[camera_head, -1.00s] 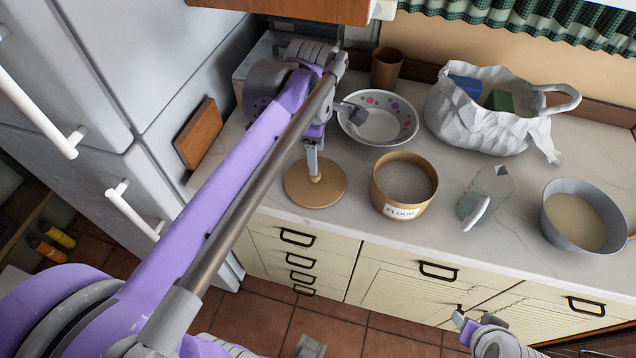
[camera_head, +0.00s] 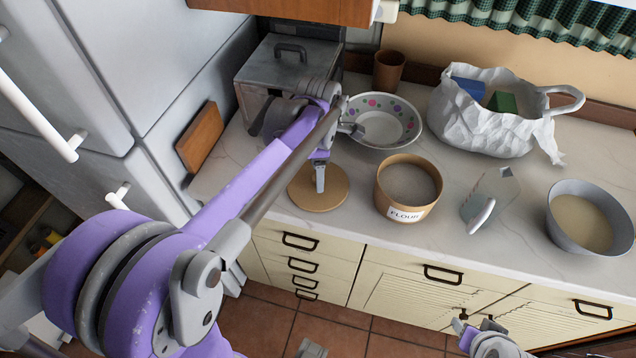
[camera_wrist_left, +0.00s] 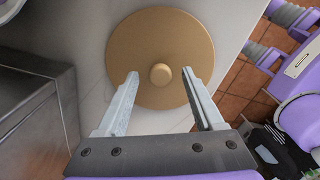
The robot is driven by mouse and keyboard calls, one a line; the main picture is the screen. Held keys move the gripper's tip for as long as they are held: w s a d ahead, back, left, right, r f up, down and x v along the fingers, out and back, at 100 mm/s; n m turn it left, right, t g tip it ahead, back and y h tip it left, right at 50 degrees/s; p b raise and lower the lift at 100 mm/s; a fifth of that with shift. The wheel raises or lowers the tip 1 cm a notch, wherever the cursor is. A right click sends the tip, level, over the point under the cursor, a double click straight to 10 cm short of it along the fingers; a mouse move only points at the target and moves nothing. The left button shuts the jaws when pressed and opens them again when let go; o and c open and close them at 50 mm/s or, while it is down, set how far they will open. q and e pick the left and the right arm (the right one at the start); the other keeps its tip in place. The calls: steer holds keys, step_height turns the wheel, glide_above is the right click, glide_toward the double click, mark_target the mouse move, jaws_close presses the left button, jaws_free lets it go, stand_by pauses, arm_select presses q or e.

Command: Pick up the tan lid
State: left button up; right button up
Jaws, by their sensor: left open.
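The tan lid (camera_head: 318,197) is a flat round disc lying on the counter, left of the flour tub. In the left wrist view the lid (camera_wrist_left: 160,40) shows its small round knob (camera_wrist_left: 160,74) in the middle. My left gripper (camera_head: 320,178) is open above the lid, pointing down. In the left wrist view its fingers (camera_wrist_left: 160,76) stand apart on both sides of the knob without touching it. In the head view the gripper hides the knob. My right gripper (camera_head: 465,330) shows in part at the bottom edge; its jaws are unclear.
A flour tub (camera_head: 408,205) stands right of the lid. Behind are a dotted bowl (camera_head: 385,122), a brown cup (camera_head: 389,70) and a metal box (camera_head: 290,62). A measuring jug (camera_head: 488,200), a grey bowl (camera_head: 560,225) and a white bag (camera_head: 480,125) stand farther right.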

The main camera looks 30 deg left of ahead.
arm_select(q)
steer(key=shift+f, duration=0.6)
jaws_close()
